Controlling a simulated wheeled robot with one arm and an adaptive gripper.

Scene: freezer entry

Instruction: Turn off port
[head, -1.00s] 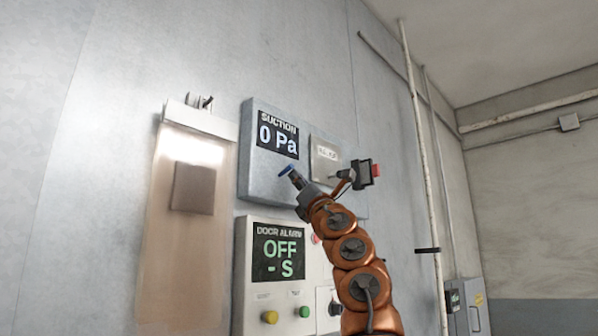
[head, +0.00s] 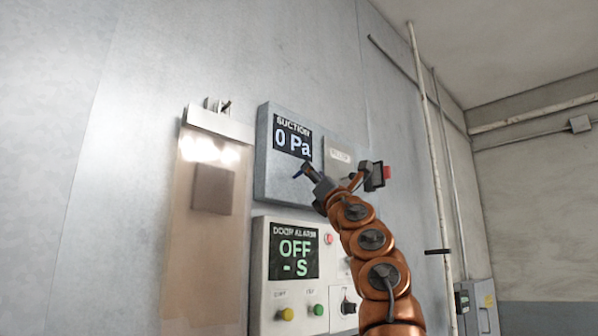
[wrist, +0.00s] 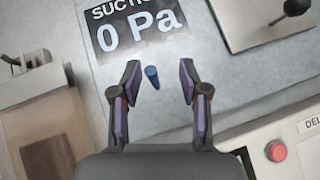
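A grey suction panel (head: 268,184) hangs on the wall, and its display (head: 292,138) reads "SUCTION 0 Pa". A small blue peg-like part (wrist: 152,76) stands out from the panel below the display; I take it for the port's handle. Its blue also shows beside my fingertips in the head view (head: 298,174). My gripper (wrist: 160,82) is open, its two fingers on either side of the blue part with gaps visible. I cannot tell its depth relative to the fingertips. In the head view my gripper (head: 309,171) covers part of the panel's lower right.
Below is a door alarm box (head: 258,262) reading "OFF - S", with yellow (head: 285,314), green (head: 318,310) and red (wrist: 276,151) buttons. A lever with a black knob (wrist: 296,7) is at upper right. A clear hanging sheet (head: 180,270) is at left.

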